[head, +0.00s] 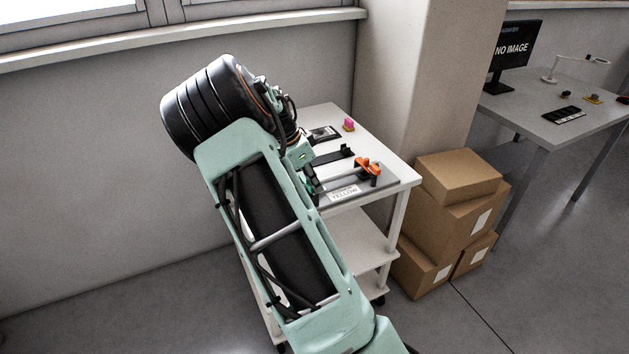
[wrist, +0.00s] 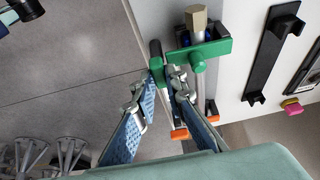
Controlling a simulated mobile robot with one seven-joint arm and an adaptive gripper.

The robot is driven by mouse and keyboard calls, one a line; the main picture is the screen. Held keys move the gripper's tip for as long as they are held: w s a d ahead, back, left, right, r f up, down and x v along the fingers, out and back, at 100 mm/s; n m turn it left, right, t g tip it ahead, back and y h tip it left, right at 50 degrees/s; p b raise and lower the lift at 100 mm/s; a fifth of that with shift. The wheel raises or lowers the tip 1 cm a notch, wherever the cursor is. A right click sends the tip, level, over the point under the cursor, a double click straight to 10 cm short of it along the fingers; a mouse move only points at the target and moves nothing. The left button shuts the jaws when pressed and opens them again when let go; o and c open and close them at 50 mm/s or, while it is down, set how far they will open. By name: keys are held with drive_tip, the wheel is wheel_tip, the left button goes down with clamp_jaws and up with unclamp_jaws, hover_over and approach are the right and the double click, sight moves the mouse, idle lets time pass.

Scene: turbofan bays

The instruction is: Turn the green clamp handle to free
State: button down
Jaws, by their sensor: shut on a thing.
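The green clamp shows in the wrist view: a green crossbar (wrist: 212,50) with a knob and, at its left, an upright green handle (wrist: 155,61). My gripper (wrist: 160,82) is closed around the lower part of this handle, one blue-padded finger on each side. The fingers hide part of the handle. In the head view my arm covers the gripper and most of the green clamp; only a little dark green shows beside the arm at the cart's left edge.
A white cart (head: 396,176) carries a plate labelled YELLOW, an orange clamp (head: 368,166), a black bracket (wrist: 273,54) and a pink button (wrist: 292,107). Cardboard boxes (head: 458,176) stand right of the cart, by a pillar. A grey desk (head: 545,105) stands further right.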

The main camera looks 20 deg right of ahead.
drive_tip(key=shift+a+f, duration=0.1)
idle(0.4)
drive_tip(key=c, duration=2)
unclamp_jaws()
drive_tip(key=shift+o, duration=0.2)
drive_tip(key=v, duration=1.2)
